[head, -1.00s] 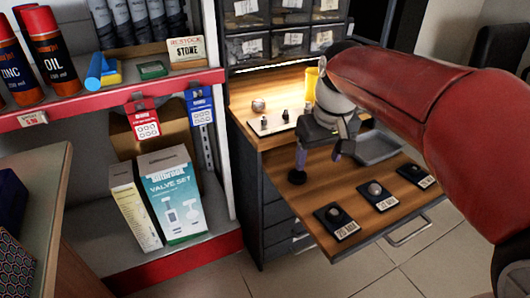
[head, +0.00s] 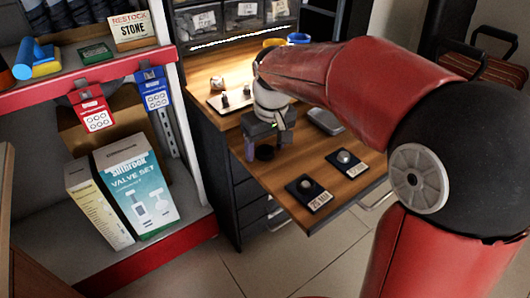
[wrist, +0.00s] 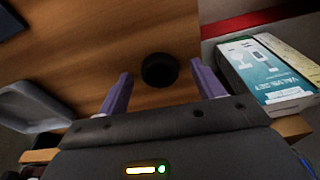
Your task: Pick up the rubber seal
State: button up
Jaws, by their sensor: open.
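The rubber seal (wrist: 159,70) is a small black ring lying flat on the wooden pull-out board (wrist: 100,40). In the head view the seal (head: 264,153) shows just beside my gripper, near the board's left edge. My gripper (wrist: 162,88) is open, with its two purple fingers on either side of the seal in the wrist view and nothing held. In the head view my gripper (head: 258,150) points down close over the board; one finger shows left of the seal. I cannot tell the exact height of the fingertips above the board.
Black pads with tags, one near (head: 309,192) and one farther right (head: 345,163), lie on the board. A valve set box (head: 136,187) stands on the shelf at left. The board's left edge is close to the seal.

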jog(key=c, duration=1)
jog(key=shift+r, duration=0.2)
jog(key=shift+c, duration=0.2)
